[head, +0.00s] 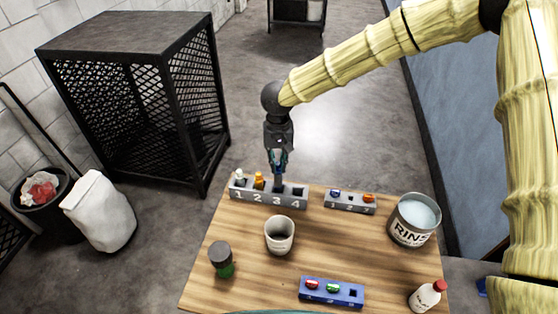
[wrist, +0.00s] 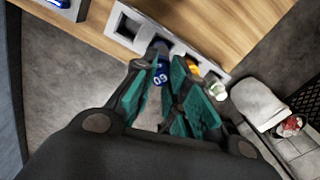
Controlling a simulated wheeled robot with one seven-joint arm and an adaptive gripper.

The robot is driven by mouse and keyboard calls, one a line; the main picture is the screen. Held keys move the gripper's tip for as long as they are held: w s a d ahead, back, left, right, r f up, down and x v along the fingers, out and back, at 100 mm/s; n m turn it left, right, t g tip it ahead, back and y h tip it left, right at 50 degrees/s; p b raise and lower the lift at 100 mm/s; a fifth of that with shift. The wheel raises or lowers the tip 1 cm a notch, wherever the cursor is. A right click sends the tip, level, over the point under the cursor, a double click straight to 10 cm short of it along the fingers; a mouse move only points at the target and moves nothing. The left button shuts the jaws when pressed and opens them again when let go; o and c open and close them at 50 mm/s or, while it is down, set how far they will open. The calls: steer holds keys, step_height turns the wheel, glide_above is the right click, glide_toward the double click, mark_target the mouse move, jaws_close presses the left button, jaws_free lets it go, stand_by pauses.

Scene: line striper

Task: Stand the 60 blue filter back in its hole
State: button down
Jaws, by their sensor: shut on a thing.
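The 60 blue filter (wrist: 160,74) shows in the wrist view between the teal fingers of my gripper (wrist: 166,82), with "60" on its side. My gripper (head: 278,162) is shut on it, and in the head view it points down over the grey numbered rack (head: 268,200). The filter's lower end is at hole 3; I cannot tell whether it is inside the hole or just above it. A white filter (head: 239,177) stands in hole 1 and an orange filter (head: 259,180) in hole 2. Hole 4 (head: 298,191) is empty.
A smaller grey rack (head: 350,203), a RINSE can (head: 414,220), a beige cup (head: 280,235), a dark green-based jar (head: 221,259), a blue rack (head: 331,292) and a white red-capped bottle (head: 427,296) stand on the wooden table (head: 252,285). A black mesh cage (head: 135,95) stands behind left.

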steer(key=shift+f+p, duration=0.75)
steer(key=shift+f, duration=2.15)
stand_by(1.9)
steer(key=c, duration=1)
jaws_free()
steer(key=shift+c, duration=0.2)
steer(key=shift+r, duration=0.1)
steer(key=shift+r+p, duration=2.3)
steer(key=shift+p, duration=0.15)
steer(key=shift+r, duration=1.15)
